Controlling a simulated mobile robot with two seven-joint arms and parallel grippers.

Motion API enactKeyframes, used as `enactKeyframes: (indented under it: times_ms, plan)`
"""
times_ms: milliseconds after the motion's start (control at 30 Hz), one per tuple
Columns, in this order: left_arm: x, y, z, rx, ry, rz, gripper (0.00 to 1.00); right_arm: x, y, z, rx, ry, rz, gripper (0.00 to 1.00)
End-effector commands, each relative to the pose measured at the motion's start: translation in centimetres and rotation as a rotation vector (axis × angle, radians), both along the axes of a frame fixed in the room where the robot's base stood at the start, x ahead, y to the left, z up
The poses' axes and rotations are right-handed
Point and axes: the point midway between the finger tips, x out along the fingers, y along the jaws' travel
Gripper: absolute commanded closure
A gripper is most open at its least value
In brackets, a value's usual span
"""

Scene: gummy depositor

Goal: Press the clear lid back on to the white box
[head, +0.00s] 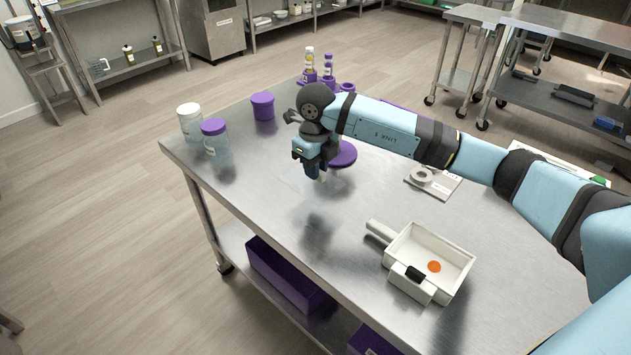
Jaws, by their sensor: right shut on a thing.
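The white box (451,254) stands open on the right front part of the steel table, with an orange disc (434,267) inside. A black piece (415,274) sits on its near wall and a white handle-like bar (381,232) lies at its left. My right gripper (316,173) is above the table, left of and behind the box, pointing down. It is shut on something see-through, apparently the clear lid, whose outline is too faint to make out. My left gripper is out of view.
Two jars (216,139) and a purple cup (263,106) stand at the table's left end. A purple round piece (343,155) is behind my gripper. A plate with a grey ring (424,177) lies behind the box. The table between gripper and box is clear.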

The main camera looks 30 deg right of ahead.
Motion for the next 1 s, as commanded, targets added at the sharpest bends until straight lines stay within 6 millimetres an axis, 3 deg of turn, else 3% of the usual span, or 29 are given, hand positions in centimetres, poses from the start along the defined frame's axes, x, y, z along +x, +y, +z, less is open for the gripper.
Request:
enactKeyframes:
  times_ms: [33, 200, 500, 700, 967, 1000]
  plan:
    - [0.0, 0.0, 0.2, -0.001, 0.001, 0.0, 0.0, 0.1, 0.0, 1.9, 0.0, -0.007, 0.001, 1.0]
    - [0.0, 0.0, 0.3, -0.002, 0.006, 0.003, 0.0, 0.1, 0.1, 6.6, 0.001, -0.006, 0.001, 1.0]
    - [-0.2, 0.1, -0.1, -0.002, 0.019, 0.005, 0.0, 0.1, 0.0, 12.0, 0.0, -0.003, 0.001, 1.0]
    - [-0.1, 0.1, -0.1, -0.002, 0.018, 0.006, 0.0, 0.0, 0.0, 13.2, 0.0, -0.001, 0.0, 1.0]
    - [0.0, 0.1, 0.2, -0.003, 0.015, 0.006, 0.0, 0.0, 0.0, 13.3, 0.0, -0.001, 0.001, 1.0]
    - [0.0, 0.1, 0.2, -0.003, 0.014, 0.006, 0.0, 0.0, 0.0, 13.3, 0.0, -0.001, 0.001, 0.86]
